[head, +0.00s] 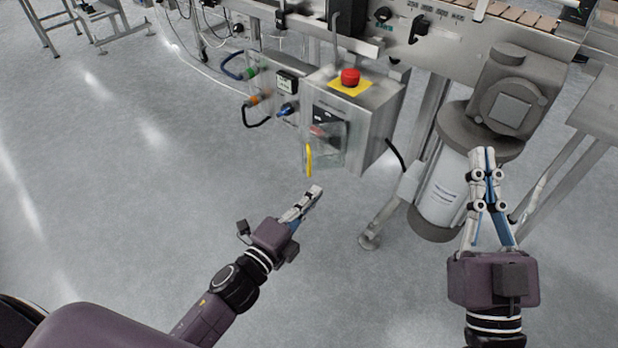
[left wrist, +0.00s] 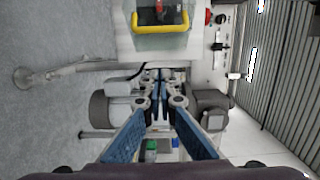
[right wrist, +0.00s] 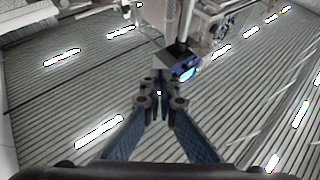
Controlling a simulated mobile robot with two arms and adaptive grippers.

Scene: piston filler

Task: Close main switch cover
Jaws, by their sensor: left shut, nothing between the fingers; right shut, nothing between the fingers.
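The main switch cover (head: 331,147) is a clear flap with a yellow handle (head: 309,159) on the front of a grey control box (head: 376,121). In the head view it stands out from the box face, with a red switch (head: 318,131) behind it. The cover (left wrist: 160,14) and its yellow handle (left wrist: 184,23) also show at the top of the left wrist view. My left gripper (head: 317,190) is shut and empty, just below the cover and apart from it. My right gripper (head: 483,151) is shut and empty, in front of the motor at the right.
A red emergency button (head: 350,77) on a yellow plate tops the control box. Connectors and cables (head: 252,98) stick out at its left. A large grey motor (head: 440,190) stands to the right under the conveyor (head: 460,35). The floor at left is clear.

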